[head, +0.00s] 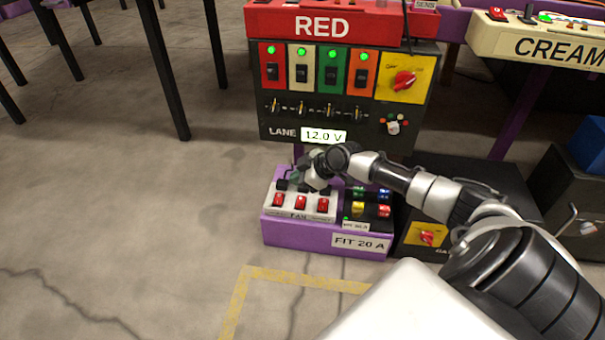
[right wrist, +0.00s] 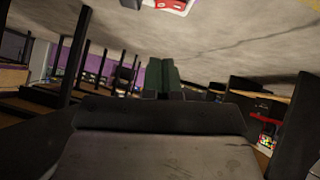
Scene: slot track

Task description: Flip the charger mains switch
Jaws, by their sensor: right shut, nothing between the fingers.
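A purple box (head: 283,230) marked FIT 20 A stands low on the floor under the black lane panel. Its pale FAN panel (head: 296,214) carries red rocker switches (head: 300,202). A black unit beside it has a yellow switch (head: 357,209) and a red switch (head: 384,211). I cannot read which one is the charger mains switch. My right gripper (head: 302,165) is over the back of the box, partly hidden by its own wrist. In the right wrist view its greenish fingers (right wrist: 164,76) are together and empty. My left gripper is not in view.
The black lane panel (head: 280,124) reads 12.0 V and rises behind my gripper, under the RED track end (head: 322,27).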

